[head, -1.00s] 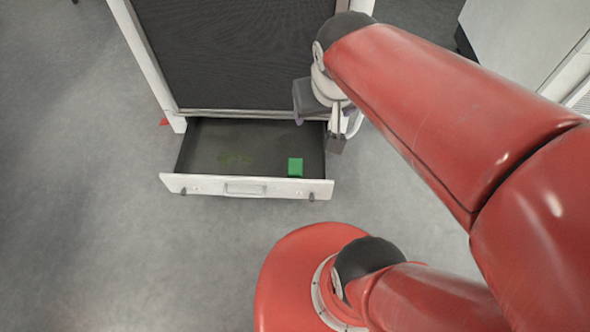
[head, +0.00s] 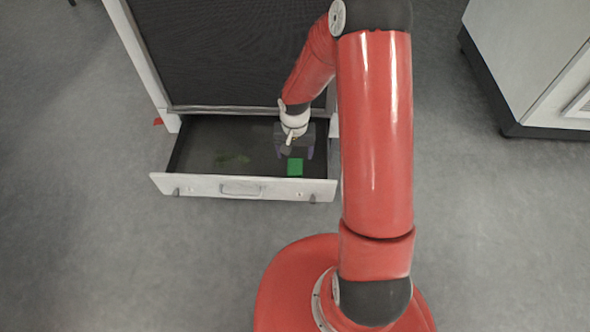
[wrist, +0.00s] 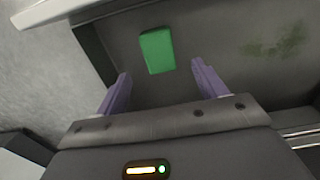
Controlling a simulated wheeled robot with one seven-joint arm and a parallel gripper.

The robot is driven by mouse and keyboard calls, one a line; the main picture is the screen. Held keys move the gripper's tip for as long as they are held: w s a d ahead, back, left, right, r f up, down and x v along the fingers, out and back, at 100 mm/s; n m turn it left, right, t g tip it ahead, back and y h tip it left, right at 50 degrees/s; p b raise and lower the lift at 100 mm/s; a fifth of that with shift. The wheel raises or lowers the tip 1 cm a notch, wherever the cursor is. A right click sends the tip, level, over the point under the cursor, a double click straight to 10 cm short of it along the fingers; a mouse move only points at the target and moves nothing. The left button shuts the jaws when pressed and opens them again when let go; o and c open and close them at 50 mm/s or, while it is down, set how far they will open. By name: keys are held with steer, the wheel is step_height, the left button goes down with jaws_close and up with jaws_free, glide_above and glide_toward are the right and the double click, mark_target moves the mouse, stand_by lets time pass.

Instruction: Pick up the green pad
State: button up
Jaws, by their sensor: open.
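The green pad (head: 295,167) is a small bright green block on the floor of the open drawer (head: 205,186), near its front right corner. In the wrist view the green pad (wrist: 157,50) lies just beyond the fingertips, roughly centred between them and apart from both. My gripper (head: 293,150) is over the right part of the drawer, behind the pad in the head view. In the wrist view my gripper (wrist: 161,72) shows two purple fingers spread apart with nothing between them.
A greenish stain (head: 232,158) marks the drawer floor left of the pad. The drawer's front panel has a handle (head: 241,189). The dark-topped cabinet (head: 220,55) rises behind. A white cabinet (head: 530,60) stands at the right. The grey floor at left is clear.

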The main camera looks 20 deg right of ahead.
mark_target(295, 167)
steer(key=f, duration=0.2)
steer(key=f+b, duration=0.1)
steer(key=f, duration=0.4)
steer(key=shift+s+f+b, duration=0.3)
steer(key=shift+f+b, duration=0.05)
steer(key=shift+b, duration=0.05)
steer(key=c, duration=1.1)
steer(key=shift+r, duration=0.1)
step_height(295, 167, up, 20)
steer(key=p, duration=0.4)
